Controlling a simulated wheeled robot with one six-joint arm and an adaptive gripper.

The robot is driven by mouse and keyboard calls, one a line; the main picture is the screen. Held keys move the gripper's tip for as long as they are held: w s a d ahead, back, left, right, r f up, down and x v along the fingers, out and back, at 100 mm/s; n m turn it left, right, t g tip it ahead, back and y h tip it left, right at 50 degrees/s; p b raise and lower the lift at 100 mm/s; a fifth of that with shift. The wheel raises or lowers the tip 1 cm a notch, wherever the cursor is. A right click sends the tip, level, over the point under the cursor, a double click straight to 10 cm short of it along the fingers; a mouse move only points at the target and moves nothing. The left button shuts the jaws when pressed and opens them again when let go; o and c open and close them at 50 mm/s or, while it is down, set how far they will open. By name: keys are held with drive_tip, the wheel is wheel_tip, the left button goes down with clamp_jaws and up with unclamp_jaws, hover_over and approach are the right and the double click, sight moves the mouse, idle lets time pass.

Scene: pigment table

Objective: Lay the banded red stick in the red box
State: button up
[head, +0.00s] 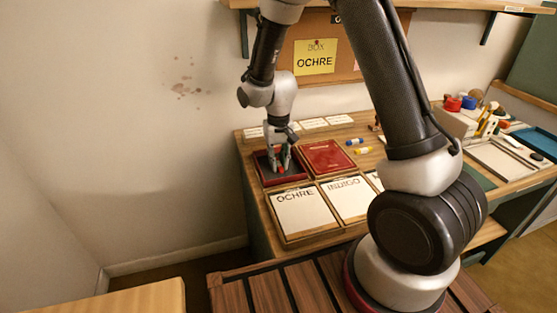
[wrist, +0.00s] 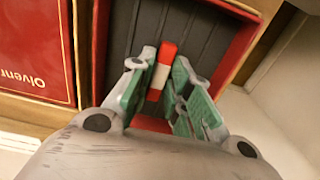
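The red box (wrist: 240,8) is a shallow open tray with a dark grooved floor and red walls. It also shows in the head view (head: 262,168) at the table's left back. The banded red stick (wrist: 160,76), red with a white band, lies between my fingertips over the box floor. In the head view my gripper (head: 281,167) is low in the box with a bit of red between the fingers. Whether the stick touches the floor is unclear.
A closed red box lid (head: 327,156) lies just right of the red box. Framed white cards, OCHRE (head: 302,213) and INDIGO (head: 347,198), lie in front. Blue and yellow sticks (head: 362,150) lie beyond the lid. A wall is close on the left.

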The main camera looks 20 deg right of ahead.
sight(279, 164)
drive_tip(key=shift+o, duration=0.5)
drive_tip(key=shift+r, duration=0.15)
wheel_tip(279, 164, up, 12)
drive_tip(key=s+d+r+t, duration=0.2)
drive_tip(key=s+d+r, duration=0.65)
drive_tip(key=r, duration=0.25)
drive_tip(key=s+d+r+t, duration=0.1)
drive_tip(key=s+d+r, duration=0.1)
drive_tip(key=s, duration=0.6)
drive_tip(key=s+d+r+t, duration=0.1)
drive_tip(key=s+d+r, duration=0.2)
drive_tip(key=s, duration=0.5)
drive_tip(key=shift+s+d, duration=0.3)
drive_tip(key=shift+d, duration=0.4)
